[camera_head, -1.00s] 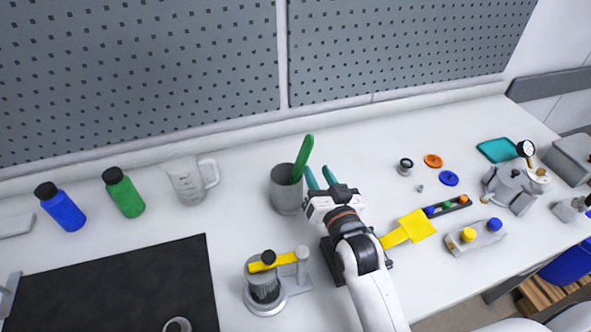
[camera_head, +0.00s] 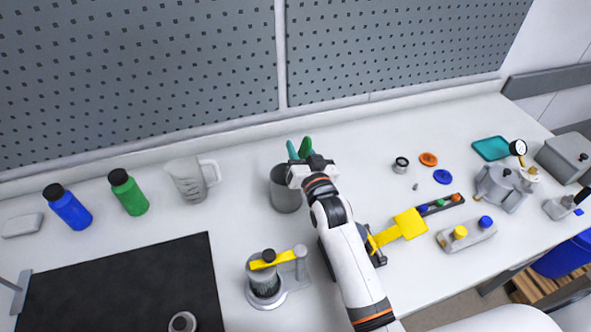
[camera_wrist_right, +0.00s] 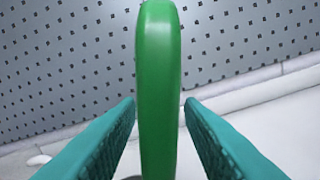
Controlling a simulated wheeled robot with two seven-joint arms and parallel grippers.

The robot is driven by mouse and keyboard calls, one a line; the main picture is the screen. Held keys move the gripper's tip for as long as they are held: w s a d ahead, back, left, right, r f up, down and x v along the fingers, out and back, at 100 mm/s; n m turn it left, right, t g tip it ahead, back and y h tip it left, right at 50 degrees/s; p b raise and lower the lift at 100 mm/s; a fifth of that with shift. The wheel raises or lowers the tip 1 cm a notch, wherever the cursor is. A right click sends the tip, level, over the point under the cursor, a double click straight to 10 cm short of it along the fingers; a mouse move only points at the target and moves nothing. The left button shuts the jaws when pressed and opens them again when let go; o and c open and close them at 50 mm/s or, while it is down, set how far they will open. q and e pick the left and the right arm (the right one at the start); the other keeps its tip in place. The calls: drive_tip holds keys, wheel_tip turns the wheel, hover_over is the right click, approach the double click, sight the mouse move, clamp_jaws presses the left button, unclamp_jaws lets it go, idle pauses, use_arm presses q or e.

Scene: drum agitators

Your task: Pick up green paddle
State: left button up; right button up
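The green paddle (camera_head: 305,148) stands upright in a grey cup (camera_head: 284,190), mostly hidden behind my right gripper in the head view. My right gripper (camera_head: 299,150) is at the cup's top, with its teal fingers at the paddle. In the right wrist view the green paddle (camera_wrist_right: 158,85) stands between the two open fingers of my right gripper (camera_wrist_right: 160,112), with a visible gap on each side. My left gripper is not in view.
A measuring jug (camera_head: 190,180), green bottle (camera_head: 128,192) and blue bottle (camera_head: 68,207) stand at left. Table behind the cup is clear.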

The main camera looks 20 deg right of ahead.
clamp_jaws()
drive_tip(key=shift+r, duration=0.2)
